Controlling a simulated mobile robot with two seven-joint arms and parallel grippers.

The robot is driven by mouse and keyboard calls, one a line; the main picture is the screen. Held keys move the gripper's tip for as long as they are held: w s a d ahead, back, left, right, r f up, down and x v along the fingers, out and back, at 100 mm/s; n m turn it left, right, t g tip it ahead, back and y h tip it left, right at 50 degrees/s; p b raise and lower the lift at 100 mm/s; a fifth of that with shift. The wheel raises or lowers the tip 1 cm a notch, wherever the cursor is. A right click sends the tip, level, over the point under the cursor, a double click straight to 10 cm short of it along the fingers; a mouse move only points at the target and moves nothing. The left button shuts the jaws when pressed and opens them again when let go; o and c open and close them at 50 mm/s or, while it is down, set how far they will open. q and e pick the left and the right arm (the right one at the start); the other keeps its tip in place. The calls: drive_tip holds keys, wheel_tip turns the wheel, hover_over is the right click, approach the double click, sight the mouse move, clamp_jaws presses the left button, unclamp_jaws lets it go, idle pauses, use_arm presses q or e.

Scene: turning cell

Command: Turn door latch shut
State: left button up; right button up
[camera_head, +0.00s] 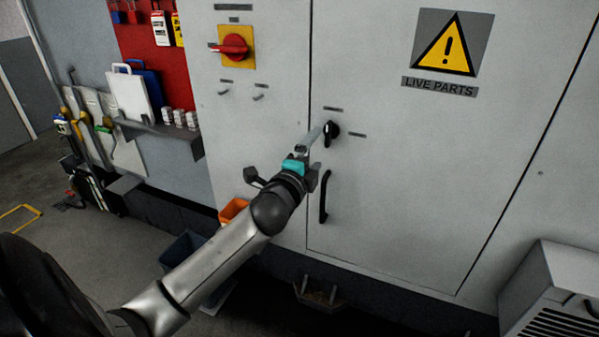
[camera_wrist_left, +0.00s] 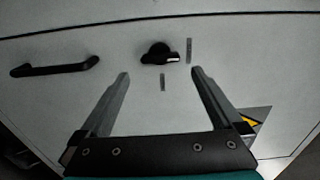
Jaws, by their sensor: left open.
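The door latch is a small black knob (camera_head: 332,130) on the grey cabinet door (camera_head: 420,180), near the door's left edge. In the left wrist view the latch (camera_wrist_left: 158,54) sits beyond and between my fingertips, with its lever pointing right in that picture. My left gripper (camera_head: 316,138) is in front of the door at the latch. Its two fingers (camera_wrist_left: 160,75) are spread wide with nothing between them; contact with the latch does not show. Short grey label strips (camera_wrist_left: 189,50) lie beside the latch. My right gripper is not in view.
A black door handle (camera_head: 323,197) is below the latch. A red rotary switch (camera_head: 233,46) on a yellow plate is at upper left. A shelf (camera_head: 165,135) and bins stand left. A grey unit (camera_head: 555,290) stands at lower right.

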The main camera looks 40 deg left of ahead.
use_arm(q)
drive_tip(key=v, duration=0.8)
drive_tip(key=shift+s+b, duration=0.2)
drive_tip(key=shift+b, duration=0.1)
